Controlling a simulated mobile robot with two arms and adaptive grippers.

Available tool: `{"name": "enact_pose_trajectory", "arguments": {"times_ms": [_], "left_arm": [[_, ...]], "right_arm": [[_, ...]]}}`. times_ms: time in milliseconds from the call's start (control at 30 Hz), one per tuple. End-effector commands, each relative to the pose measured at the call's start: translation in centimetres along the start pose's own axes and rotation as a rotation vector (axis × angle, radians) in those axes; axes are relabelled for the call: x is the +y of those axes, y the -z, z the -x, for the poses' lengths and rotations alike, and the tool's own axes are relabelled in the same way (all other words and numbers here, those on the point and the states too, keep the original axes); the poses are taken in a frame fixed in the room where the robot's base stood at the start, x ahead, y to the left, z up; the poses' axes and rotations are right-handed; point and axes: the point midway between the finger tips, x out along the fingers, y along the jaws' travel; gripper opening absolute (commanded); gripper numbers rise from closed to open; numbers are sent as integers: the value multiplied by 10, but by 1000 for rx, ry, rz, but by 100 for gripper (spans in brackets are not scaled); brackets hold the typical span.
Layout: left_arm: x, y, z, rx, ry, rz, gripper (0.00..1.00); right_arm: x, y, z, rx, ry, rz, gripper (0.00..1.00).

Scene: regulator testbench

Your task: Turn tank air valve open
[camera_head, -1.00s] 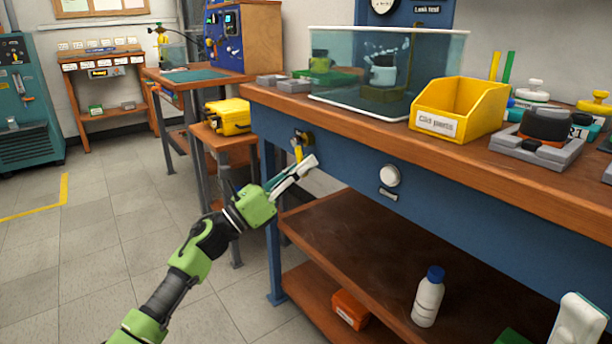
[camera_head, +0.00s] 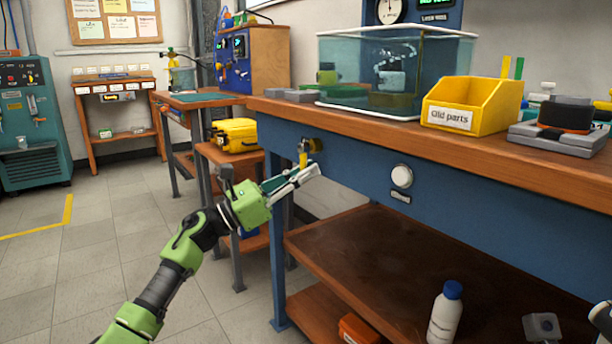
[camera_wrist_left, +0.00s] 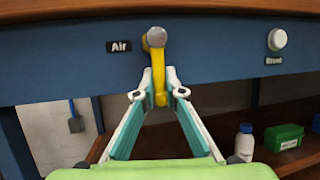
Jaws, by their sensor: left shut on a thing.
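The tank air valve has a yellow lever (camera_head: 303,158) on the blue front panel of the bench, under the wooden top. In the left wrist view the lever (camera_wrist_left: 160,88) hangs straight down from a round metal hub, beside the "Air" label (camera_wrist_left: 119,46). My left gripper (camera_head: 308,173) reaches it from the lower left. In the left wrist view its fingertips (camera_wrist_left: 160,92) stand on either side of the lever's lower part, shut on it.
A white round "Bleed" knob (camera_wrist_left: 277,40) sits right of the valve. A water tank (camera_head: 350,75) and a yellow parts bin (camera_head: 495,105) stand on the bench. A bottle (camera_head: 443,318) stands on the lower shelf. Floor is clear at the left.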

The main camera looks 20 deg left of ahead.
Motion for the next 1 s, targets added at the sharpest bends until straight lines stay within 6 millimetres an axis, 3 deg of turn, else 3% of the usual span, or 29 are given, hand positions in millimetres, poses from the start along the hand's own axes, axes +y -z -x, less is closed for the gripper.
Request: {"name": "enact_pose_trajectory", "arguments": {"times_ms": [167, 200, 233, 667, 1000], "left_arm": [[2, -4, 2, -4, -4, -6, 0], [2, -5, 2, -5, -4, -6, 21], [2, -4, 2, -5, -4, -5, 28], [2, -2, 7, -2, -4, -1, 28], [2, -1, 72, 1, -6, -3, 28]], "right_arm": [[0, 0, 0, 1, 0, 0, 40], [0, 0, 0, 1, 0, 0, 40], [0, 0, 0, 1, 0, 0, 40], [0, -1, 1, -4, -2, 0, 40], [0, 0, 0, -2, -1, 0, 40]]}}
